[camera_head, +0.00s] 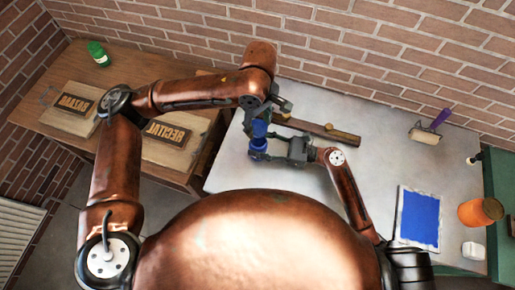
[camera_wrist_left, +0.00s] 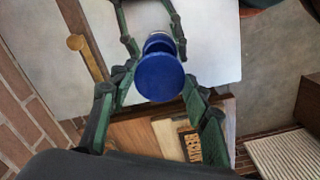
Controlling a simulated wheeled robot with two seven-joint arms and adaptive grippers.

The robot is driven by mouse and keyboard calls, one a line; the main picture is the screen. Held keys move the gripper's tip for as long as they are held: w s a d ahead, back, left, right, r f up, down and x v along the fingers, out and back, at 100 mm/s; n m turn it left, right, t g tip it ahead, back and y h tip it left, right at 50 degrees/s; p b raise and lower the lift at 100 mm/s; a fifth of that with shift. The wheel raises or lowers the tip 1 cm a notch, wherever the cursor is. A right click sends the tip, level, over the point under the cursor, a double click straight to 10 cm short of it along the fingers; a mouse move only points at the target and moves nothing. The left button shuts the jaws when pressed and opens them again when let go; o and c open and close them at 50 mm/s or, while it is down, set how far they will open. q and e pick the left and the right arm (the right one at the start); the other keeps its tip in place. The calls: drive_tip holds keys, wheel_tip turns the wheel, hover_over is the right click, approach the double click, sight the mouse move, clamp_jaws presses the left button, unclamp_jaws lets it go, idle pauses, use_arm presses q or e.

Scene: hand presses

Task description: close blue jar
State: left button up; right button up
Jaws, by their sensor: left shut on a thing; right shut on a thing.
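The blue jar (camera_head: 258,146) is upright over the near left part of the pale table. My right gripper (camera_head: 268,151) comes in from the right and is shut on the jar's body. A round blue lid (camera_wrist_left: 158,78) faces the left wrist camera, with part of the jar (camera_wrist_left: 158,42) showing behind it. My left gripper (camera_wrist_left: 156,84) has a finger on each side of the lid and is shut on it. In the head view the lid (camera_head: 260,128) is above the jar. I cannot tell whether lid and jar touch.
A wooden bar (camera_head: 318,130) lies behind the jar. A brayer (camera_head: 428,132), a blue sheet (camera_head: 418,217) and an orange jar (camera_head: 480,211) are to the right. A wooden bench (camera_head: 130,68) with lettered blocks and a green bottle (camera_head: 98,53) is left. A brick wall bounds the back.

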sight(259, 141)
drive_tip(key=c, duration=0.6)
use_arm(q)
drive_tip(key=shift+d+f, duration=0.1)
drive_tip(key=shift+f, duration=2.35)
use_arm(e)
drive_tip(key=shift+r, duration=0.1)
use_arm(q)
drive_tip(key=shift+f, duration=0.1)
drive_tip(key=shift+f, duration=0.8)
drive_tip(key=shift+f, duration=0.55)
use_arm(e)
clamp_jaws()
